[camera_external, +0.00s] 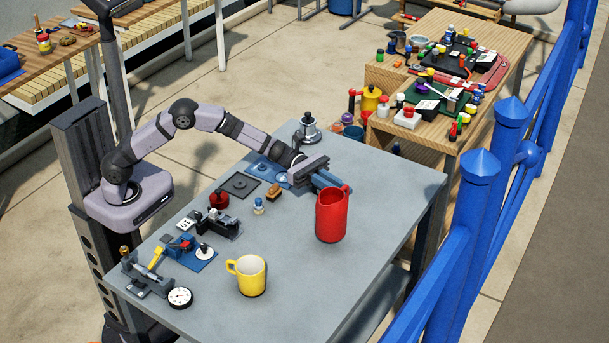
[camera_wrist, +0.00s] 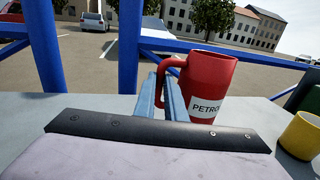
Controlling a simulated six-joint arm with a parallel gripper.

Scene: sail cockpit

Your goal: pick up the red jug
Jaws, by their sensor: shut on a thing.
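The red jug (camera_external: 331,217) is upright at the right part of the grey table. In the wrist view the jug (camera_wrist: 208,84) shows its handle on the left and a white label reading "PETRO", partly cut off. My gripper (camera_external: 338,186) reaches it from the upper left, with its blue fingers level with the jug's upper part. In the wrist view the fingers (camera_wrist: 172,92) are close together at the handle, shut on it. The fingertips are partly hidden by the jug. I cannot tell whether its base touches the table.
A yellow mug (camera_external: 246,275) stands at the front of the table (camera_external: 385,215). A round dial (camera_external: 180,298), several small tools and a silver-grey piece (camera_external: 309,128) line the left and back. The right side of the table is clear. A blue railing (camera_external: 470,215) runs beyond the right edge.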

